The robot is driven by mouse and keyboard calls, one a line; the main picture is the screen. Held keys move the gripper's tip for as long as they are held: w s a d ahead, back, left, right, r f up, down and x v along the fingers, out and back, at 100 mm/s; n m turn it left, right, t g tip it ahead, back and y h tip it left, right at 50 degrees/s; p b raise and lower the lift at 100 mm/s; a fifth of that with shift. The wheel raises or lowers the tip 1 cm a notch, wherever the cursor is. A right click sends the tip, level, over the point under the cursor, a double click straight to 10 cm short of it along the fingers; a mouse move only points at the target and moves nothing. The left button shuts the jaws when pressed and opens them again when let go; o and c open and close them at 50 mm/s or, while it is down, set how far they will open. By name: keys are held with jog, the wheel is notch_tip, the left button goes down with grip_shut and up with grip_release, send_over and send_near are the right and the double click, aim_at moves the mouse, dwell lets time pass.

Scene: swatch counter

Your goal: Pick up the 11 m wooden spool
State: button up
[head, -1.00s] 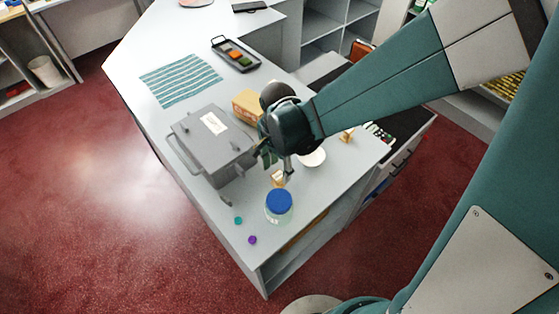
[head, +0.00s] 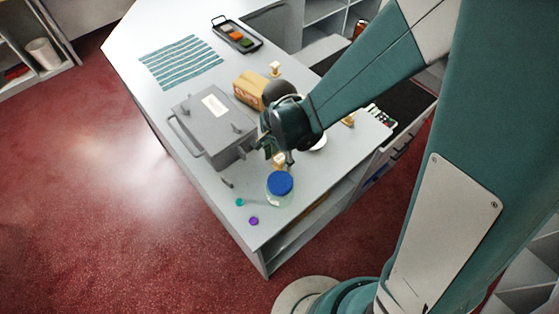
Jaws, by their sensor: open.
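Small wooden spools stand on the grey counter (head: 160,110). One spool (head: 279,161) is just beneath my gripper (head: 281,156), partly hidden by its fingers. Another spool (head: 275,68) stands farther back, beyond the tan box. A third spool (head: 348,120) is to the right, close to my arm. No length marking is readable, so I cannot tell which is the 11 m spool. My gripper is open, pointing down with its fingertips close above the near spool. I cannot tell whether they touch it.
A blue-lidded jar (head: 280,187) stands close in front of the near spool. A grey case (head: 214,128) is to the left, a tan box (head: 249,88) behind. A white dish (head: 317,142) is partly hidden on the right. Teal (head: 239,202) and purple (head: 254,221) bits lie near the front.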

jog(key=shift+f, duration=0.35)
dwell(0.4)
jog(key=c, duration=1)
